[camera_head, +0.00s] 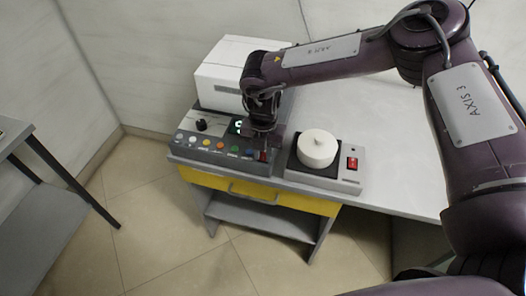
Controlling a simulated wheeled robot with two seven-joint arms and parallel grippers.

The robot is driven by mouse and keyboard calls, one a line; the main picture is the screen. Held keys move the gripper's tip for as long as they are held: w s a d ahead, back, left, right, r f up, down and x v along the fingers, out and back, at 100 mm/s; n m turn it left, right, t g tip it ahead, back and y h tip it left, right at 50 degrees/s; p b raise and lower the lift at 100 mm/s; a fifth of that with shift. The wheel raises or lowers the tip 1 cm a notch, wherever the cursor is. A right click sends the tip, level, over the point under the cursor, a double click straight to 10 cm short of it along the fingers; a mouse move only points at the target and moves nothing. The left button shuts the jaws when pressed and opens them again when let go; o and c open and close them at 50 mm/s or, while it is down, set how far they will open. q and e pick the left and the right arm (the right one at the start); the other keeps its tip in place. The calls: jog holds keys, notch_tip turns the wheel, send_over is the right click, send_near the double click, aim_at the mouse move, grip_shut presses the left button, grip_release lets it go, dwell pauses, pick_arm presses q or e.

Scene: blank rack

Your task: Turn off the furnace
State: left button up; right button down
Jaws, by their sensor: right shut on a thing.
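The furnace is a white box (228,72) at the back of the bench, with a dark grey control panel (200,146) in front of it. The panel has a black knob (201,125), a row of coloured buttons (220,146), a small lit display (239,125) and a red switch (263,156) at its right end. My right gripper (262,148) points down over the panel's right end, with its fingertips at the red switch. It is shut on the switch, though the fingers hide most of the contact. My left gripper is not in view.
Right of the panel stands a grey device with a round white top (317,148) and its own red switch (351,163). The bench (390,150) has a yellow drawer (250,190) and free room at right. Another table (30,160) stands at left.

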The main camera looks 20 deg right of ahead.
jog(key=shift+w+d+g+y, duration=0.15)
jog(key=shift+g+y, duration=0.15)
jog(key=shift+g, duration=0.2)
jog(key=shift+w+r+g+y, duration=0.15)
jog(key=shift+g+y, duration=0.35)
jog(key=shift+g, duration=0.2)
jog(key=shift+d, duration=0.1)
jog(key=c, duration=1.6)
grip_release()
jog(key=shift+o, duration=0.2)
jog(key=b+v, duration=0.1)
jog(key=v, duration=0.6)
jog(key=shift+r, duration=0.35)
jog(key=shift+w, duration=0.1)
